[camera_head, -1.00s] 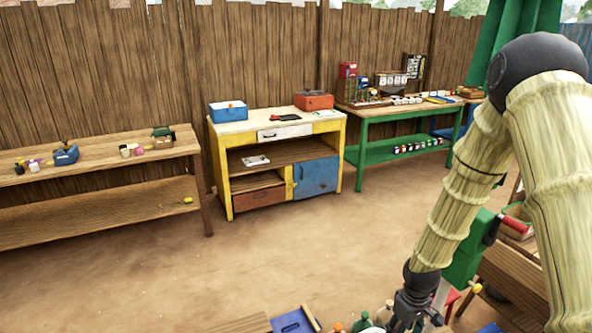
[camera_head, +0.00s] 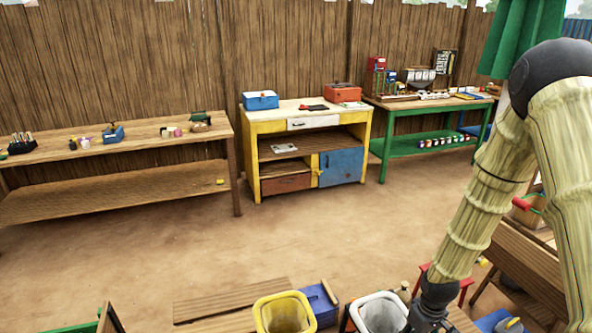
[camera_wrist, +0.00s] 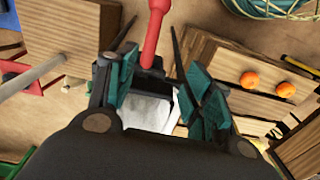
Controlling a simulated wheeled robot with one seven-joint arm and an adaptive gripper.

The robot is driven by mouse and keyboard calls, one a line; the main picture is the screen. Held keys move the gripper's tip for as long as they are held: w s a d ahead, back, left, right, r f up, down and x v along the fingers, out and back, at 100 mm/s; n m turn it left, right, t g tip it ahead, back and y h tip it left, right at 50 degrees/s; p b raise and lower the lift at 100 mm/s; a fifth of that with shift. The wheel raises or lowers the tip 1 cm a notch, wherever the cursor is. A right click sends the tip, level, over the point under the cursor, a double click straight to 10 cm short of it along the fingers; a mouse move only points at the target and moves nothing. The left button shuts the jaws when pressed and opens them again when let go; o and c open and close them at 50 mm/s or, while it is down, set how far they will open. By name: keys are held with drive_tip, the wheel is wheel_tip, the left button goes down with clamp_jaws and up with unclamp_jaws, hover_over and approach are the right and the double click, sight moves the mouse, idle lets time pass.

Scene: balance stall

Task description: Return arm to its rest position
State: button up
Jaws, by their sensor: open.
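My arm (camera_head: 490,200) comes down along the right side of the head view, with its bamboo-like links bent at a dark elbow. Its dark wrist is at the bottom edge, and the fingers are cut off there. In the wrist view my gripper (camera_wrist: 160,85) is open, its two green-padded fingers apart. A red handle-like thing (camera_wrist: 152,35) shows beyond and between the fingers; I cannot tell whether it touches them. A whitish surface (camera_wrist: 150,112) shows below it. I see nothing held.
A yellow bin (camera_head: 284,312) and a white bin (camera_head: 381,312) stand near the wrist. A wooden bench (camera_head: 110,190), a yellow cabinet (camera_head: 250,160) and a green table (camera_head: 385,150) line the fence. Two orange round things (camera_wrist: 286,89) lie on wood. Open dirt floor lies between.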

drive_tip(key=s+a+f+m, duration=0.1)
drive_tip(key=s+a+f, duration=0.2)
drive_tip(key=s, duration=0.6)
drive_tip(key=s+a+f+m, duration=0.1)
drive_tip(key=s+a+f, duration=0.2)
drive_tip(key=s+f, duration=0.3)
drive_tip(key=s+a+f+m, duration=0.2)
drive_tip(key=s+f, duration=0.3)
drive_tip(key=s, duration=0.8)
drive_tip(key=shift+s+a+f+b, duration=0.25)
drive_tip(key=shift+s+a+b, duration=0.15)
drive_tip(key=shift+a, duration=0.5)
